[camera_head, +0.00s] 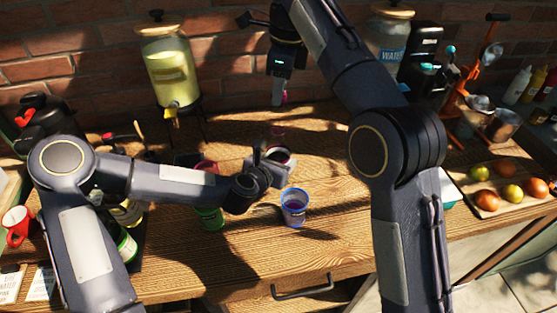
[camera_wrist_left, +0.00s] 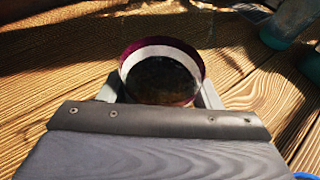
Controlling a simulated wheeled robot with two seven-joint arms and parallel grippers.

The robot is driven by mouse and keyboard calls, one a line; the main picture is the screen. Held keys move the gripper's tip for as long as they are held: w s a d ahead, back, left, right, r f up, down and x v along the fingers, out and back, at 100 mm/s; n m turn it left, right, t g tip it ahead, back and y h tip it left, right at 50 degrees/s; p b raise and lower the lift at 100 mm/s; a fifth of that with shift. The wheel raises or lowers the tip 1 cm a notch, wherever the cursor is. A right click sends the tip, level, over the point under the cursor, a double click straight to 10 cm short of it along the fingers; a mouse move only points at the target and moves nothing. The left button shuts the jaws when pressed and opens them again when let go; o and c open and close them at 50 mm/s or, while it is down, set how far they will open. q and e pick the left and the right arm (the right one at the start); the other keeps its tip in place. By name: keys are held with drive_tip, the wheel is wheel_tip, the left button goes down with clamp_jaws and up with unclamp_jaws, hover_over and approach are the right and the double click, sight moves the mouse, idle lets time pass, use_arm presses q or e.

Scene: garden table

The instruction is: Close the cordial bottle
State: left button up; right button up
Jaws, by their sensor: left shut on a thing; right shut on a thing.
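The cordial bottle (camera_head: 278,154) stands on the wooden table, dark red with a pale band and a pinkish upper part. My left gripper (camera_head: 268,164) reaches it from the left and is shut on its body. In the left wrist view the bottle (camera_wrist_left: 162,72) shows as a purple-rimmed round shape with a white band, between the fingers. My right gripper (camera_head: 279,95) points down above and slightly right of the bottle. It is shut on a small pink piece (camera_head: 284,97), seemingly the cap, clear of the bottle. Its fingers partly hide this piece.
A blue-rimmed cup (camera_head: 294,208) of purple drink stands close in front of the bottle. A green can (camera_head: 210,217) is left of it, under my left arm. A yellow drink dispenser (camera_head: 169,70) stands behind left. A fruit board (camera_head: 490,203) lies at right.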

use_arm(q)
drive_tip(key=c, duration=0.6)
drive_tip(key=shift+o, duration=0.2)
use_arm(e)
drive_tip(key=shift+f, duration=2.5)
drive_tip(key=shift+f, duration=0.85)
drive_tip(key=shift+f, duration=0.55)
use_arm(q)
clamp_jaws()
use_arm(e)
drive_tip(key=m, duration=0.5)
drive_tip(key=m+t, duration=0.1)
drive_tip(key=m, duration=0.3)
drive_tip(key=shift+s+a+m+h, duration=0.1)
drive_tip(key=shift+m+h, duration=0.3)
